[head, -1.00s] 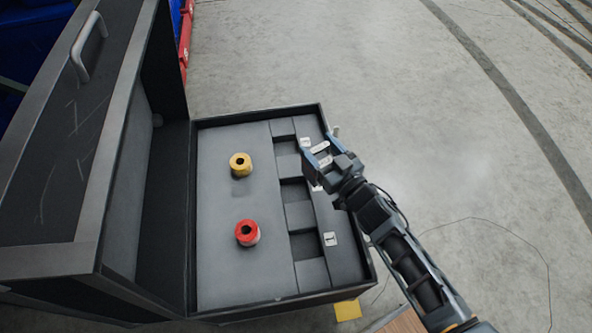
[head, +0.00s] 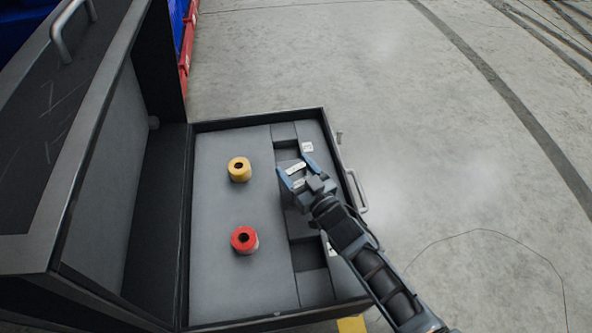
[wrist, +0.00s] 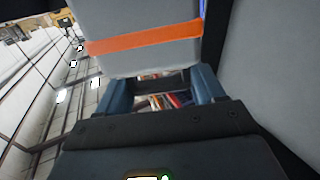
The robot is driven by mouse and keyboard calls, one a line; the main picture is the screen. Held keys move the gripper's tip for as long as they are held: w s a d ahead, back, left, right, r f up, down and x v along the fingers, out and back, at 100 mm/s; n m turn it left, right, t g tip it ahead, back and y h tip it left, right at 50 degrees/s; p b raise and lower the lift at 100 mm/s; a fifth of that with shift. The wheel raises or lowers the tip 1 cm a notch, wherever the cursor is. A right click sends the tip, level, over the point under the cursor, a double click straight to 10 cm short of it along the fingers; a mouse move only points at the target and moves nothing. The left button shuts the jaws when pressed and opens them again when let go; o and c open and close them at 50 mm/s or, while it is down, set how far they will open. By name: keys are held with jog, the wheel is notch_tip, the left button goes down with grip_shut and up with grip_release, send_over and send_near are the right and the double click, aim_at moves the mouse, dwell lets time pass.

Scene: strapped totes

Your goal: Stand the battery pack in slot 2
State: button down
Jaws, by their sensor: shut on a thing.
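My gripper (head: 292,164) is over the row of slots in the grey foam of the open black case (head: 190,220). It is shut on a grey block with an orange band, which I take for the battery pack (wrist: 145,22); the pack sits between the blue fingers in the wrist view (wrist: 148,84). In the head view only a pale patch of it shows between the fingers. Its lower end is hidden, so I cannot tell whether it is in a slot. Dark slots show above and below the gripper; their small white labels (head: 307,147) are unreadable.
A yellow spool-like piece (head: 239,170) and a red one (head: 244,240) stand in the foam left of the slots. The case's raised lid (head: 95,170) stands at the left. A handle (head: 357,190) juts from the right side. The floor to the right is clear.

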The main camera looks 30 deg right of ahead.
jog(key=shift+r, duration=0.2)
jog(key=shift+f+b, duration=0.3)
jog(key=shift+f, duration=0.3)
jog(key=shift+c, duration=0.7)
grip_release()
jog(key=shift+f, duration=0.1)
jog(key=shift+r+p, duration=0.35)
jog(key=shift+r, duration=0.3)
jog(key=s+p, duration=0.1)
jog(key=s, duration=1.1)
jog(key=shift+d, duration=0.45)
